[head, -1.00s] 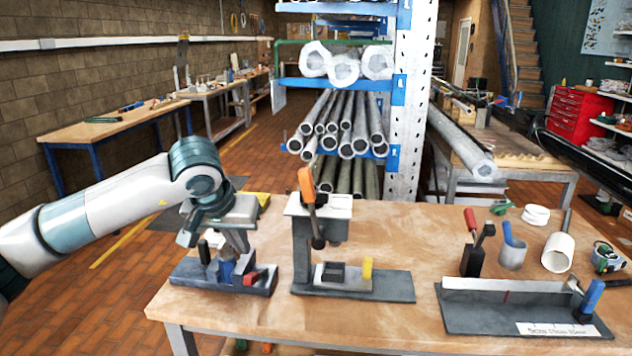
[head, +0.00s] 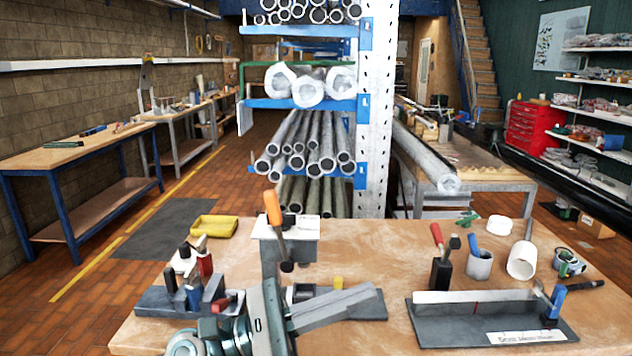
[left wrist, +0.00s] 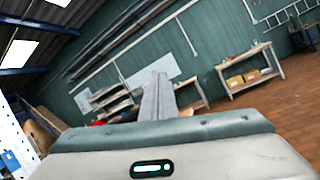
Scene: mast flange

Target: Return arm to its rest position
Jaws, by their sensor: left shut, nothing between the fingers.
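My left gripper (head: 370,293) is low at the front of the workbench in the head view, its closed fingers pointing right. The fingers are shut with nothing between them, and they hide part of the middle fixture's base. In the left wrist view the shut fingers (left wrist: 157,97) point out into the room, with no object at their tips. A left fixture (head: 185,290) with red and black parts stands beside the gripper's wrist. The middle fixture (head: 285,250) with an orange-handled lever stands just behind the fingers. My right gripper is not in view.
The wooden workbench (head: 400,240) also carries a flat dark fixture (head: 450,325) with a white bar, a white ring (head: 498,227), a white pipe piece (head: 522,260) and hand tools. A pipe rack (head: 375,130) stands behind. A yellow tray (head: 214,226) sits behind the left fixture.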

